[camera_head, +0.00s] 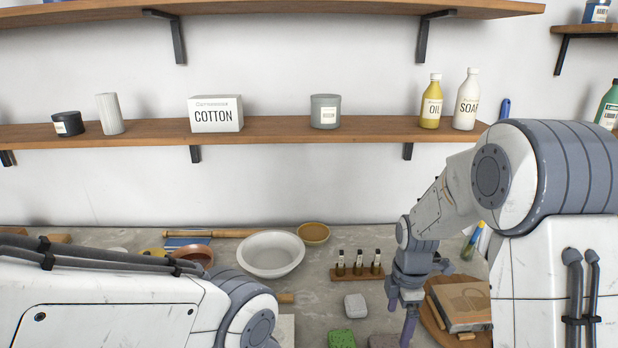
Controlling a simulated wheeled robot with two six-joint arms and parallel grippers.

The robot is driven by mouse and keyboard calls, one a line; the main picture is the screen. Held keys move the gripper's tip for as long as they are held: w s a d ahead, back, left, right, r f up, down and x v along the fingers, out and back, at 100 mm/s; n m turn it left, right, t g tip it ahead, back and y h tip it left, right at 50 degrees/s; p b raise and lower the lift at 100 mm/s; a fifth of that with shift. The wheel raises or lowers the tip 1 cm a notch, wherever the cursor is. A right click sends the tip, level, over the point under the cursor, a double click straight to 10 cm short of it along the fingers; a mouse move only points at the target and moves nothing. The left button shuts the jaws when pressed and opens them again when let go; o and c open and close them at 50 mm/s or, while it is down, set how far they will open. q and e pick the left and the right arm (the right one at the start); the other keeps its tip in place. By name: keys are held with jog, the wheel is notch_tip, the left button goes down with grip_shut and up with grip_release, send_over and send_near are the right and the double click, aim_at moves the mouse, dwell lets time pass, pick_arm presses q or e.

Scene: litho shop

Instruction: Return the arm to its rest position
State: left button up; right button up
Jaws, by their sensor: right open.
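My right arm (455,195) comes in from the right and bends down over the worktop. My right gripper (401,315) hangs at its end, fingers pointing down, open with nothing seen between them. My left arm (120,300) lies across the lower left. Its gripper is not in view.
The grey worktop (330,255) holds a white bowl (270,254), a small ochre bowl (313,234), a rack of small bottles (357,274), a pale block (355,306), a green sponge (341,339) and the wooden board (432,325). Wall shelves (280,134) carry bottles and jars.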

notch_tip(320, 180, down, 9)
jog(key=shift+s+f+p, duration=0.1)
jog(key=shift+p, duration=0.4)
jog(key=shift+w+r, duration=0.2)
jog(key=shift+r, duration=0.2)
jog(key=r, duration=0.2)
jog(key=r+b, duration=0.1)
jog(key=shift+s+d+r, duration=0.1)
jog(key=shift+s+r, duration=0.1)
jog(key=shift+r, duration=0.2)
jog(key=s+d+r+b, duration=0.1)
jog(key=s+d+r, duration=0.55)
jog(key=s, duration=0.25)
jog(key=m+y+p, duration=0.3)
jog(key=m+p, duration=0.5)
jog(key=m, duration=0.8)
send_near(393, 343)
jog(key=shift+t, duration=0.4)
jog(key=s+a+f, duration=0.1)
jog(key=s+a, duration=0.1)
jog(key=s+a+f, duration=0.2)
jog(key=shift+s+f, duration=0.2)
jog(key=shift+s, duration=0.1)
jog(key=shift+s+d+f+m+t+p, duration=0.15)
jog(key=shift+f+m+t+p, duration=0.3)
jog(key=shift+m, duration=0.45)
